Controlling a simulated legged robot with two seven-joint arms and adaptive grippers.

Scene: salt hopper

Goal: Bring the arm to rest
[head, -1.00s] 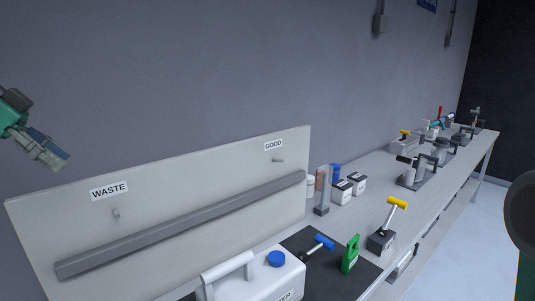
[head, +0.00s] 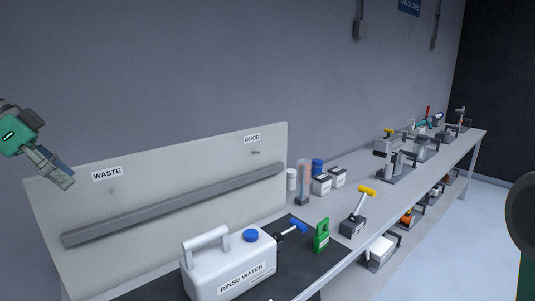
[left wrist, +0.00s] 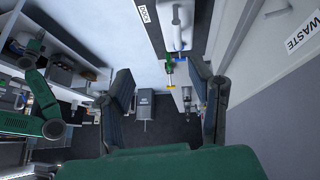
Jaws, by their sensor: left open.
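My left gripper (head: 58,170) is raised at the left of the head view, in front of the grey wall and close to the WASTE end of the board (head: 215,142). In the left wrist view its two fingers (left wrist: 164,95) stand wide apart with nothing between them. The gripper is open and empty, clear of the bench. My right gripper does not show in either view. A dark rounded part at the right edge of the head view seems to be part of my own body.
A white RINSE WATER jug (head: 215,265) stands at the bench's near end. A blue-handled valve (head: 292,229), a green tag (head: 321,236) and a yellow-handled device (head: 356,218) stand beyond it. The bench (head: 450,150) runs far right, with open floor (head: 485,215) beside it.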

